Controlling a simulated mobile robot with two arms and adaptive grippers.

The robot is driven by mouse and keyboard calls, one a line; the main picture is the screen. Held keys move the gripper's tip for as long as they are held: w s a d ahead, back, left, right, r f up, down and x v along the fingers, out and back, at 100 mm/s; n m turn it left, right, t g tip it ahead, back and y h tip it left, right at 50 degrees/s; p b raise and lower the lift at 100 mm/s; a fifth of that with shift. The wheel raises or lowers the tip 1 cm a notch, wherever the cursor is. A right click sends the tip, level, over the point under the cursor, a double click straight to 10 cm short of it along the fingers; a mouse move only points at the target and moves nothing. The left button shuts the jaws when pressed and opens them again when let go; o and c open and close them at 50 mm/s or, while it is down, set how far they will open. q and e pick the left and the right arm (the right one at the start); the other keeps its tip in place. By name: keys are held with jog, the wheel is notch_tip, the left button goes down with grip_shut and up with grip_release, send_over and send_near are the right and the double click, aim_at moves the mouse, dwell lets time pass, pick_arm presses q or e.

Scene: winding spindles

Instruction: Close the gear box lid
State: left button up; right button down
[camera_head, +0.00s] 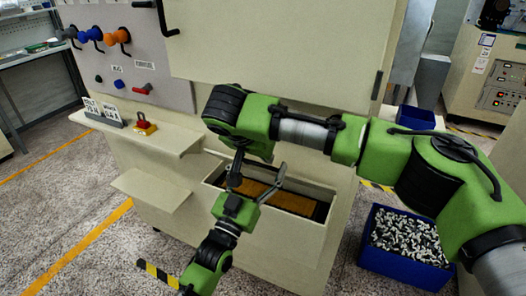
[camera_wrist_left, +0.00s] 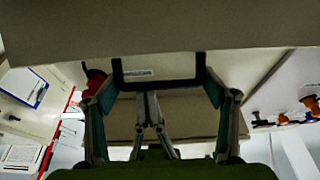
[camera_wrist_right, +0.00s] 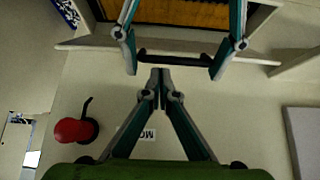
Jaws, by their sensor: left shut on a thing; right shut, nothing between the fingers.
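An open cream box (camera_head: 317,219) with an orange-brown inside stands out from the machine front. I cannot tell for sure which panel is its lid. A dark bar handle (camera_wrist_right: 172,58) is at its edge. My left gripper (camera_head: 258,173) has its fingers spread along this handle and pressed on its two ends; the handle also shows in the left wrist view (camera_wrist_left: 160,82). My right gripper (camera_wrist_right: 161,78) is shut and empty, close to the handle and apparently apart from it. In the head view my right arm hides part of the box's back.
A large cream panel (camera_head: 285,50) with a dark handle hangs above. A blue crate (camera_head: 400,275) of small parts stands on the floor at the right.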

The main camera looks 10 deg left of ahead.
jog(key=shift+w+f, duration=0.1)
dwell(0.3)
pick_arm(q)
jog(key=shift+r, duration=0.15)
pick_arm(e)
jog(key=shift+s+a+f, duration=0.3)
jog(key=shift+s+f, duration=0.55)
jog(key=shift+s, duration=0.05)
pick_arm(q)
jog(key=o, duration=1.6)
jog(key=shift+w, duration=0.15)
pick_arm(e)
jog(key=shift+w+d, duration=0.1)
jog(key=shift+w, duration=0.1)
jog(key=shift+r, duration=0.1)
